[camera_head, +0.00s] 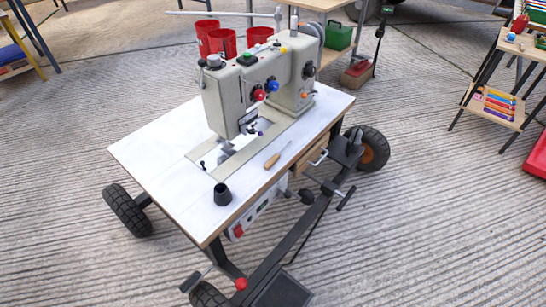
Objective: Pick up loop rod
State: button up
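A thin tool with an orange-brown wooden handle (272,160) and a slim metal shaft lies on the white tabletop, near its right front edge. It is the only loose rod-like thing I see on this table, so it may be the loop rod; a loop at its tip is too small to make out. It lies beside the sewing machine (232,100), to the right of the needle area, apart from it. My gripper is not in view.
The sewing table (160,125) stands on wheels on grooved concrete. A black cup-like piece (222,194) stands near its front corner. Red buckets (222,42) are behind the machine. A wooden shelf (500,107) with coloured bars stands at right. Open floor lies left and right of the table.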

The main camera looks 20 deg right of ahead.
aim_at(272, 160)
jog(key=i+l+u, duration=0.1)
jog(key=u, duration=0.6)
jog(key=i+l+u, duration=0.15)
jog(key=l+u, duration=0.2)
jog(key=l, duration=0.35)
jog(key=i+l+u, duration=0.1)
jog(key=l+u, duration=0.2)
jog(key=l, duration=1.3)
jog(key=i+u, duration=0.05)
